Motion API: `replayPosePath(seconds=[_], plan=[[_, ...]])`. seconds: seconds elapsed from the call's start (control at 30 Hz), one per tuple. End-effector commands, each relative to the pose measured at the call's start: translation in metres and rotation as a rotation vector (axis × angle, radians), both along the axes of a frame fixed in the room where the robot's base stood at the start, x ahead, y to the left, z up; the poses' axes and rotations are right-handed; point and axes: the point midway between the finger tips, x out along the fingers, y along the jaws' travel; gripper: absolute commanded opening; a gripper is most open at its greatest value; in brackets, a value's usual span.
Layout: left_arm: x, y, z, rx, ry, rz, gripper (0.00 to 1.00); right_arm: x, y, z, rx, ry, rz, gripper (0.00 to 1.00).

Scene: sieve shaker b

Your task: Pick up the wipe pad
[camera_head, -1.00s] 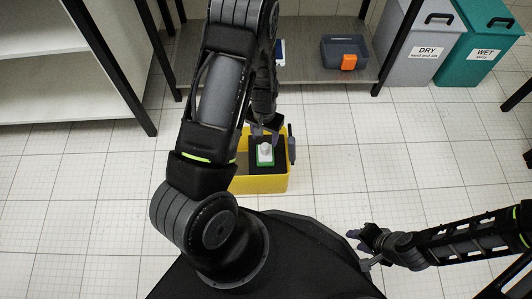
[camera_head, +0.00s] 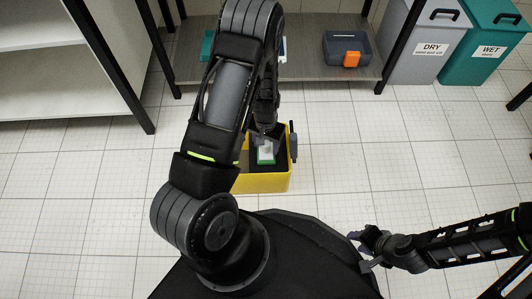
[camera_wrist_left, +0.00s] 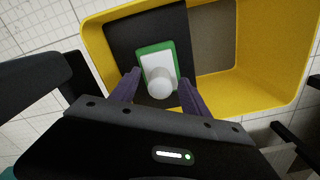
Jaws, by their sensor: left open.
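The wipe pad (camera_head: 266,153) is a green pad with a white top and a pale knob. It lies inside the yellow bin (camera_head: 262,184), on a dark surface. In the left wrist view the pad (camera_wrist_left: 158,55) shows with its round knob (camera_wrist_left: 160,84) towards me. My left gripper (camera_head: 263,138) reaches down over the bin. In the left wrist view its purple fingers (camera_wrist_left: 158,88) are open, one on each side of the knob, with nothing held. Whether they touch the knob cannot be told. My right gripper (camera_head: 366,248) is at the lower right, away from the bin, too small to read.
A shelf (camera_head: 300,67) at the back holds a dark case with an orange latch (camera_head: 347,50). Grey DRY (camera_head: 421,50) and teal WET (camera_head: 487,50) waste bins stand at the back right. A white cabinet (camera_head: 70,90) stands left. The tiled floor right of the yellow bin is clear.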

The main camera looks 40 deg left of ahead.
Motion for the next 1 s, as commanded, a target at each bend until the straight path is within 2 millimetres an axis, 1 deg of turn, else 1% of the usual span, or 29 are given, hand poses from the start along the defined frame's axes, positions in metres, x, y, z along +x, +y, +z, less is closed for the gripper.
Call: replayPosePath(seconds=[0.03,0.07,0.67,1.0], plan=[[-0.0002,-0.0001,-0.0057,0.000,0.001,0.000,0.54,0.0006,0.0002,-0.0035,0.000,-0.001,0.000,0.36],[-0.0001,-0.0001,-0.0063,0.000,0.000,0.000,0.54,0.0007,0.0002,-0.0036,0.000,-0.002,-0.001,0.36],[-0.0001,0.0000,-0.0051,0.000,0.000,0.001,0.54,0.0011,0.0001,-0.0022,-0.001,-0.003,-0.001,0.36],[-0.0002,-0.0001,-0.0051,0.000,0.000,0.001,0.26,0.0011,0.0000,-0.0021,-0.001,-0.003,-0.001,0.36]])
